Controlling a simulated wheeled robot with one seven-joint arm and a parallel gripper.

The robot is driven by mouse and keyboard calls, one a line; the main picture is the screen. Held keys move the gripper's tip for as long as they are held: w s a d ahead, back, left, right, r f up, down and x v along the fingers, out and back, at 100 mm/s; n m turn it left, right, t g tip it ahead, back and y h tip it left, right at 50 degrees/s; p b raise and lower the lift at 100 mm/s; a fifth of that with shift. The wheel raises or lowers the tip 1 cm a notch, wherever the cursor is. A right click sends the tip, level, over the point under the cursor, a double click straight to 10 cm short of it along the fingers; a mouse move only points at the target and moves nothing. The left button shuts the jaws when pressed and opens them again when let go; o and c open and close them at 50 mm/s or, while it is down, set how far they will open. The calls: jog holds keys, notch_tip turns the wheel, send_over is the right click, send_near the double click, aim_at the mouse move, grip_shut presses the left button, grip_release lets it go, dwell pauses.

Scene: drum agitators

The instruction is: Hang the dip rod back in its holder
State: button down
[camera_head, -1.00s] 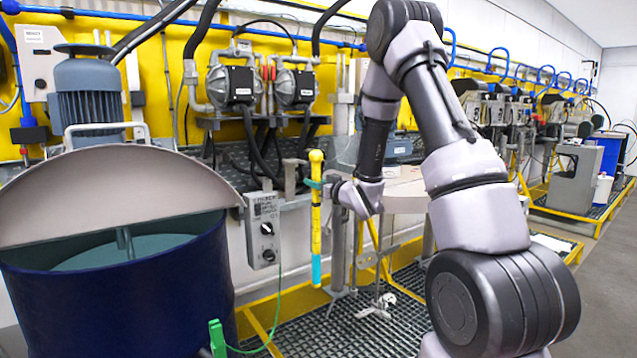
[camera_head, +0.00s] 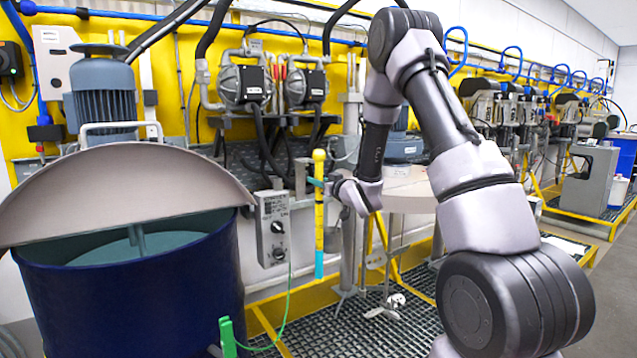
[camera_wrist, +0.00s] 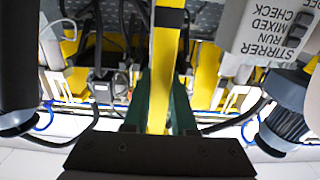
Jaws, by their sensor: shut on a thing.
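The dip rod (camera_head: 319,225) is a thin yellow stick with dark bands and a light blue lower end. It hangs nearly upright in the head view, just right of the grey control box (camera_head: 273,230). My gripper (camera_head: 318,184) is shut on its upper part from the right. In the wrist view, the green fingers (camera_wrist: 160,105) close on both sides of the yellow rod (camera_wrist: 165,60). A small grey bracket (camera_head: 300,176) shows behind the rod's upper part; I cannot tell whether it is the holder or whether the rod touches it.
A dark blue drum (camera_head: 140,305) with a half-open grey lid (camera_head: 120,190) stands at left. A green clip (camera_head: 227,338) with a green cable is at its right side. Pumps (camera_head: 245,85) line the yellow wall behind. A stirrer (camera_head: 385,303) hangs above the grating.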

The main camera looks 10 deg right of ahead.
aim_at(301, 177)
jog(key=shift+w, duration=0.2)
jog(key=shift+x, duration=1.25)
jog(key=shift+a, duration=0.1)
jog(key=shift+x, duration=2.2)
jog(key=shift+f, duration=0.15)
jog(key=shift+f, duration=0.4)
jog(key=c, duration=0.6)
grip_release()
jog(key=shift+c, duration=0.2)
